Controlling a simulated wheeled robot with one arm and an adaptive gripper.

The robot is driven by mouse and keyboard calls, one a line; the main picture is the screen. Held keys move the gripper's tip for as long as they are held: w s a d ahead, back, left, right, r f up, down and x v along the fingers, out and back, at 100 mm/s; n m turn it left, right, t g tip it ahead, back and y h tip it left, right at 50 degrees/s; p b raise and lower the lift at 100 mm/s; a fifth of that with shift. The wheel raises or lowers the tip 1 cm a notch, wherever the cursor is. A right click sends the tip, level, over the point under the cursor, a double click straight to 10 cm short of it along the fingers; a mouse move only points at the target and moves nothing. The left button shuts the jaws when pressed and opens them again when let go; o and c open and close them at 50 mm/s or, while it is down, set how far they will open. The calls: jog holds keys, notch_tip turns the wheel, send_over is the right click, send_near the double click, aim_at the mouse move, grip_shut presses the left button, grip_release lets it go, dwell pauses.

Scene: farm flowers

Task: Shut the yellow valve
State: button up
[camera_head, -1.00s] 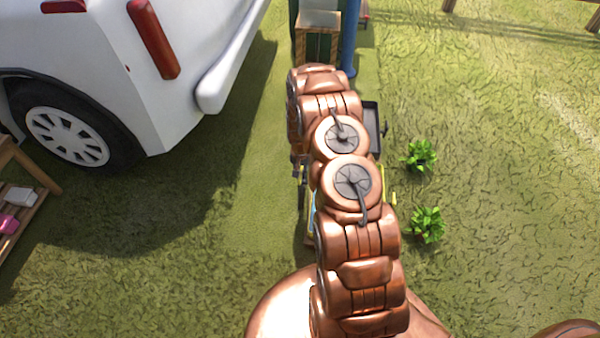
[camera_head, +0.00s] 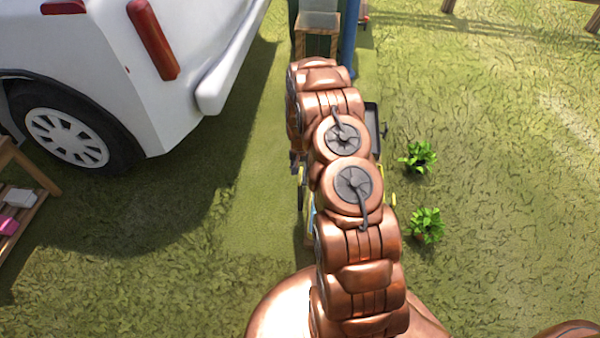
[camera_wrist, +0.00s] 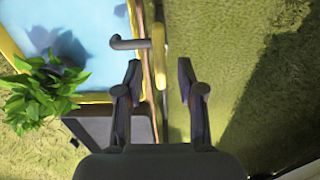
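In the wrist view the yellow valve (camera_wrist: 158,55) shows as a narrow upright yellow piece, seen nearly edge-on. A grey bent pipe (camera_wrist: 128,42) joins it from the left. My gripper (camera_wrist: 159,70) is open, with one dark finger on each side of the valve's line. The valve lies at or just beyond the fingertips, centred in the gap. I see no finger touching it, and its depth is hard to tell. In the head view my copper arm hides my gripper and most of the valve area.
In the wrist view a blue basin (camera_wrist: 90,30) with a yellow rim and a leafy plant (camera_wrist: 40,92) are on the left; grass is on the right. In the head view a white vehicle (camera_head: 190,90) stands left, and two green plants (camera_head: 426,225) grow right of my arm.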

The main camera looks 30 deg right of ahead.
notch_tip(320, 180, up, 10)
jog(key=shift+f, duration=0.2)
dwell(0.6)
notch_tip(320, 180, up, 21)
jog(key=n+p, duration=0.2)
jog(key=p, duration=0.6)
send_over(300, 174)
jog(key=s+a, duration=0.4)
jog(key=a, duration=0.4)
jog(key=s+a+r+n+p, duration=0.1)
jog(key=s+a+r+p, duration=0.25)
jog(key=r, duration=0.45)
jog(key=s+a+r+n+p, duration=0.1)
jog(key=s+a+r+p, duration=0.3)
jog(key=r, duration=0.5)
jog(key=s+a+r+n+p, duration=0.1)
jog(key=s+a+r+p, duration=0.2)
jog(key=s+r, duration=0.4)
jog(key=s+a+r+n+g+p, duration=0.1)
jog(key=s+a+r+n+p, duration=0.1)
jog(key=s+r+p, duration=0.4)
jog(key=s+a+r+n+p, duration=0.1)
jog(key=s+a+r+p, duration=0.2)
jog(key=s+r, duration=0.7)
jog(key=s+p, duration=0.1)
jog(key=s, duration=0.2)
jog(key=shift+s+a+g+p, duration=0.3)
jog(key=shift+g, duration=0.1)
